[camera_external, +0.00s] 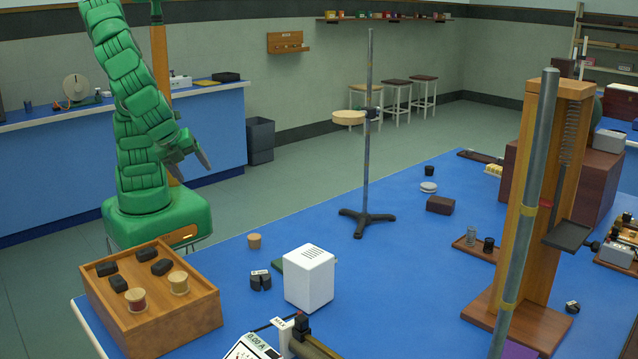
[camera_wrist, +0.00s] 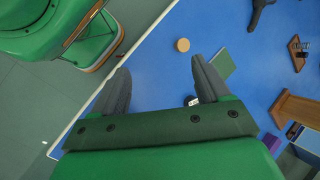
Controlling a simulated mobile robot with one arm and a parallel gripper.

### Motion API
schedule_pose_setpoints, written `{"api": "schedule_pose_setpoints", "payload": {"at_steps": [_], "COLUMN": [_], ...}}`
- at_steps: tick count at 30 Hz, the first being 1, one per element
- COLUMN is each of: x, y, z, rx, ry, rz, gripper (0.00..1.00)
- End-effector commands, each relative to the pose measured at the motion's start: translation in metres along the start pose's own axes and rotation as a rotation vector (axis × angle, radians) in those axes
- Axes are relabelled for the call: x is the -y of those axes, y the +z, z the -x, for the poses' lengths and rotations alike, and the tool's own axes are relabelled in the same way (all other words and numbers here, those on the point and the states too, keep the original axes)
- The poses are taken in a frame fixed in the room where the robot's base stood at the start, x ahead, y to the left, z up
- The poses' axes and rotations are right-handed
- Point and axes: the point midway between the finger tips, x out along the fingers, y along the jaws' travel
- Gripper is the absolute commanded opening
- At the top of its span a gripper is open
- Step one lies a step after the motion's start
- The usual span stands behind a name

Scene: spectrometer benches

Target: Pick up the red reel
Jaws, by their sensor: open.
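My gripper (camera_external: 190,171) is up beyond the box, apart from the reel. In the wrist view my gripper (camera_wrist: 156,76) has its two dark fingers spread wide with nothing between them. The red reel does not show in the wrist view.
A cork (camera_external: 254,241), a white cube-like box (camera_external: 309,279) and a tripod stand (camera_external: 366,218) are on the blue bench (camera_external: 400,262). A tall wooden spring stand (camera_external: 548,215) rises at right.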

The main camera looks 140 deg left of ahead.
Motion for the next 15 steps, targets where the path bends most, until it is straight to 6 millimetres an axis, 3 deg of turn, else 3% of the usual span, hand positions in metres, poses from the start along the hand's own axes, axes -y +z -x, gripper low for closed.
{"api": "schedule_pose_setpoints", "payload": {"at_steps": [8,15], "x": [0.014,0.006], "y": [-0.062,-0.124], "z": [0.006,0.021], "rx": [0.021,0.035], "ry": [-0.254,-0.475], "rz": [-0.299,-0.579], "gripper": [0.76,0.76]}}
